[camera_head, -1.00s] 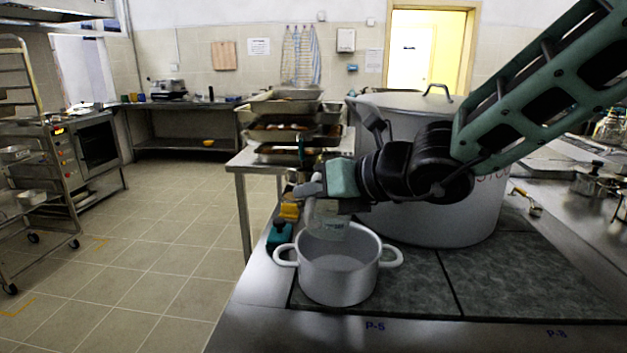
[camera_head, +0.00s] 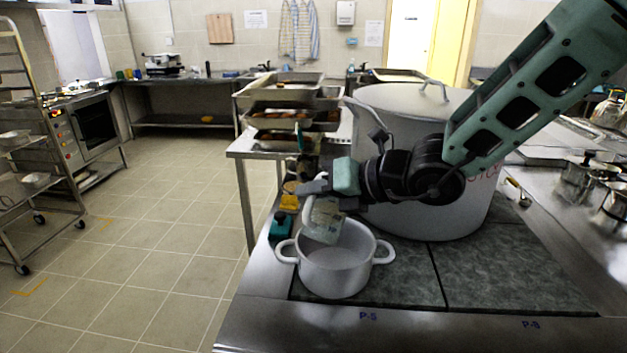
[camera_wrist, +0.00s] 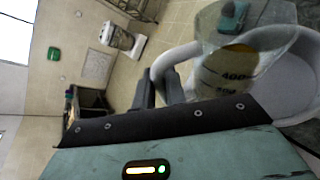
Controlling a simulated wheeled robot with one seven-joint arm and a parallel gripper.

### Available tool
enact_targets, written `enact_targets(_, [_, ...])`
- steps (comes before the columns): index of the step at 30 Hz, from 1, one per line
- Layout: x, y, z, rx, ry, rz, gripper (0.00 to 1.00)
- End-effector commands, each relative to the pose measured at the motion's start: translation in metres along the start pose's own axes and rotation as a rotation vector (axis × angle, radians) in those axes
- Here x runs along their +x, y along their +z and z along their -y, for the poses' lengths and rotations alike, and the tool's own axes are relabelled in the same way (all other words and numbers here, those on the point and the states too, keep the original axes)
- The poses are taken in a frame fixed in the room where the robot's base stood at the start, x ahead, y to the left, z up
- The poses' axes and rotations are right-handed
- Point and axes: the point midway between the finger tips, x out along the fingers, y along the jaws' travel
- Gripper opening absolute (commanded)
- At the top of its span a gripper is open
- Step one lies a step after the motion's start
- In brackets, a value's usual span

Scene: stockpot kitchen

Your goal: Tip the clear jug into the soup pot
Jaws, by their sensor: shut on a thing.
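The clear jug (camera_head: 325,222) has printed measuring marks and hangs tilted over the white soup pot (camera_head: 335,278). My gripper (camera_head: 318,188) is shut on the jug's handle, above the pot's back left rim. In the wrist view, the jug (camera_wrist: 232,78) shows its marks close up, and my gripper's fingers (camera_wrist: 160,92) close around its pale handle. Part of the pot (camera_wrist: 296,92) shows behind the jug there. The pot stands upright with two side handles, and its inside looks empty where visible. I cannot tell how much the jug holds.
A large lidded stockpot (camera_head: 425,215) stands close behind my gripper on the dark hob. Yellow (camera_head: 289,202) and teal (camera_head: 282,226) items sit at the counter's left edge. Stacked trays (camera_head: 280,118) stand on a table behind. The hob right of the pot is clear.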

Motion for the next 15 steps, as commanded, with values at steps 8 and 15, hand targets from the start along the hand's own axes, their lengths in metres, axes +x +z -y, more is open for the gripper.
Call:
enact_targets(8, [-0.0038, 0.0086, -0.0022, 0.076, 0.031, -0.017, 0.0])
enact_targets(15, [-0.0059, 0.013, -0.0017, 0.143, 0.058, -0.033, 0.0])
